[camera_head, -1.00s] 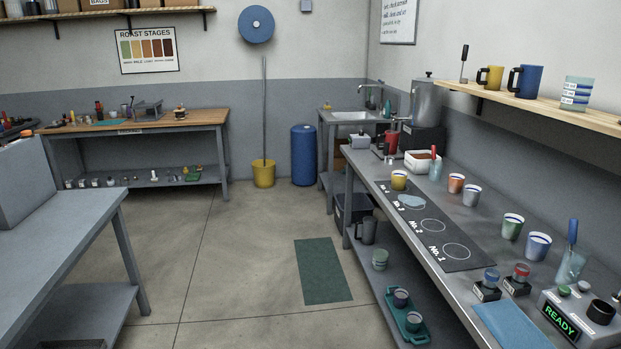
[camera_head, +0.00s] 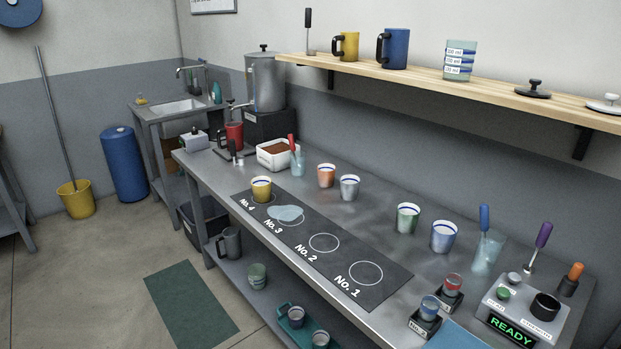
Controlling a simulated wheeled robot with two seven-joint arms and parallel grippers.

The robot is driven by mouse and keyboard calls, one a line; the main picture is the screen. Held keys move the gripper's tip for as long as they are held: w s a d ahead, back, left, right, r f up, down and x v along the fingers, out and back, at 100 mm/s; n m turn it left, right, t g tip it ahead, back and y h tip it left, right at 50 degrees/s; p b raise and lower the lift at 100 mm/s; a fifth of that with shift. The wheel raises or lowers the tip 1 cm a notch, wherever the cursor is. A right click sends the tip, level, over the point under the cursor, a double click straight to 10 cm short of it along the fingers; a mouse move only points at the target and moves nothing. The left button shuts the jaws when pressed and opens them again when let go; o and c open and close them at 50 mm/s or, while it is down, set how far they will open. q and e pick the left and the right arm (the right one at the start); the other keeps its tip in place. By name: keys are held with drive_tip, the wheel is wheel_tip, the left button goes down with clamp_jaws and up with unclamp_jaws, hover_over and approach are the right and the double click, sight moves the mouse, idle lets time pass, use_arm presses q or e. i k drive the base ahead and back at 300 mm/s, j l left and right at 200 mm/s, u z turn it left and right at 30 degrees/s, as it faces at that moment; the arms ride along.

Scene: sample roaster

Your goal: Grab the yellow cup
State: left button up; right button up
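A small yellow cup (camera_head: 261,190) with a white and blue inner rim stands upright on the No. 4 spot of the black numbered mat (camera_head: 324,272) on the metal counter. A yellow mug (camera_head: 349,46) with a black handle stands on the wooden wall shelf above. Neither of my grippers is in view.
A light blue patch (camera_head: 285,213) lies on spot No. 3, beside the cup. Orange (camera_head: 326,175), silver (camera_head: 349,188), green (camera_head: 407,217) and blue-white (camera_head: 444,236) cups stand behind the mat. A white bin (camera_head: 274,156) stands farther back. Spots No. 2 and No. 1 are empty.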

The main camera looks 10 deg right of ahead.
sight(262, 190)
drive_tip(key=i+j+z, duration=0.65)
drive_tip(key=j, duration=0.2)
